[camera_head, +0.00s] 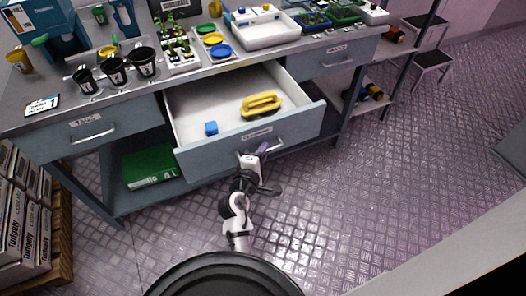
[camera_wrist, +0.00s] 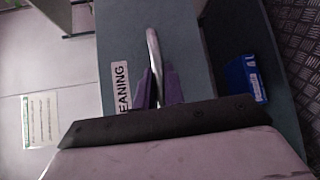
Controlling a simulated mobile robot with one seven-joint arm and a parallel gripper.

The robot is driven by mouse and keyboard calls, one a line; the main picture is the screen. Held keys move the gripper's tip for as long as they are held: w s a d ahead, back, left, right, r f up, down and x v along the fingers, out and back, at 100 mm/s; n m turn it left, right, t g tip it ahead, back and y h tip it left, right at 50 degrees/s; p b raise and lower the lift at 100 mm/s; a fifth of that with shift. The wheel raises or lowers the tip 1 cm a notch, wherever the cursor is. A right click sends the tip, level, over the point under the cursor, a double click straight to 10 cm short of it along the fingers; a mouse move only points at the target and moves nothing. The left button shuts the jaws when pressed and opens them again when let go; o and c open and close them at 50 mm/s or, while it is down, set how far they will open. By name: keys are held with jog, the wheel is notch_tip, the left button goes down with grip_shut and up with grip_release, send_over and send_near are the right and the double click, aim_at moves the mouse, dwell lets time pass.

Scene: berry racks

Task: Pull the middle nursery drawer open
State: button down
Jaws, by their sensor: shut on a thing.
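The middle drawer (camera_head: 190,160) of the grey-blue bench stands pulled well out, its white inside showing. A yellow brush-like thing (camera_head: 261,104) and a small blue block (camera_head: 211,128) lie in it. Its front in the wrist view (camera_wrist: 120,35) has a label reading "EANING", the rest covered. My gripper (camera_head: 260,150) is at the middle of the drawer front. In the wrist view, its purple fingers (camera_wrist: 159,88) are shut on the metal drawer handle (camera_wrist: 153,46), one on each side of the bar. Part of the handle is hidden by the gripper.
Closed drawers sit left (camera_head: 93,131), labelled "TAGS", and right (camera_head: 333,60). The bench top holds black pots (camera_head: 115,71), coloured dishes and a white tray (camera_head: 264,36). A green box (camera_head: 150,166) lies on the lower shelf. Boxes (camera_head: 20,230) stand left.

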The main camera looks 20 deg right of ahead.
jog(key=c, duration=1.8)
grip_release()
jog(key=shift+d, duration=0.1)
jog(key=shift+o, duration=0.2)
